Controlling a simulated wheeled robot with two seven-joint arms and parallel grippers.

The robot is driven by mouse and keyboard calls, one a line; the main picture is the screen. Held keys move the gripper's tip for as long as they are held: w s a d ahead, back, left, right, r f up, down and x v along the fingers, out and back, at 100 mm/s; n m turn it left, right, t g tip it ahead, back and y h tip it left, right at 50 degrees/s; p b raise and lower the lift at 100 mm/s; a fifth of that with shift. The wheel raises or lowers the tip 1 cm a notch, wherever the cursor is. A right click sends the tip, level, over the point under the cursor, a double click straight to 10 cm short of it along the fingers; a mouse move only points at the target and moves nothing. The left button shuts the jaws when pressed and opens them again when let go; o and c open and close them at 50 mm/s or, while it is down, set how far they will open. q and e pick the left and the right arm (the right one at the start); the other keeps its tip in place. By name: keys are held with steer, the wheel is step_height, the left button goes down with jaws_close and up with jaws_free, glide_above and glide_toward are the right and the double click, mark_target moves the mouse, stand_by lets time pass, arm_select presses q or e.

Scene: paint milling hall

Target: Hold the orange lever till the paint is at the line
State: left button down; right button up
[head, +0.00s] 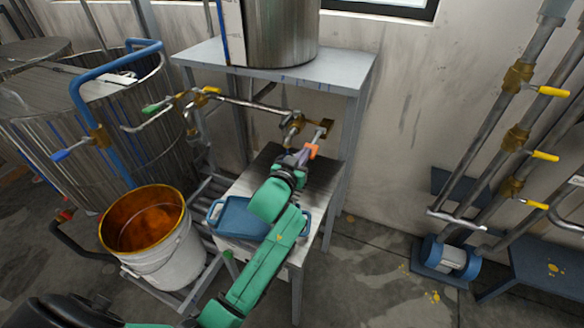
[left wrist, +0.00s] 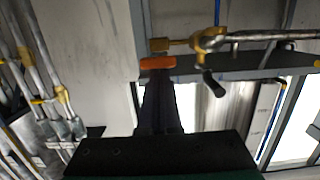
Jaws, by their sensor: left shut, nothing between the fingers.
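The orange lever (head: 312,151) sits on a brass valve below the steel tank's shelf. It also shows in the left wrist view (left wrist: 157,62), right at the fingertips. My left gripper (head: 299,158) is shut with nothing between its fingers. Its tips are at the lever, touching or nearly so; I cannot tell which. A white bucket (head: 172,262) stands at the left, open at the top, with orange paint (head: 150,228) inside. No line on its wall is clear to me, and no falling stream shows. My right gripper is not in view.
A steel tank (head: 283,35) stands on a grey shelf (head: 340,75). A blue tray (head: 240,217) lies on a small stand under my left arm. Large drums (head: 60,110) fill the left; yellow-levered pipes (head: 517,137) stand right.

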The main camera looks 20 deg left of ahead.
arm_select(q)
steer(key=s+b, duration=0.4)
steer(key=s, duration=0.6)
steer(key=shift+s+a, duration=0.3)
steer(key=shift+a, duration=0.05)
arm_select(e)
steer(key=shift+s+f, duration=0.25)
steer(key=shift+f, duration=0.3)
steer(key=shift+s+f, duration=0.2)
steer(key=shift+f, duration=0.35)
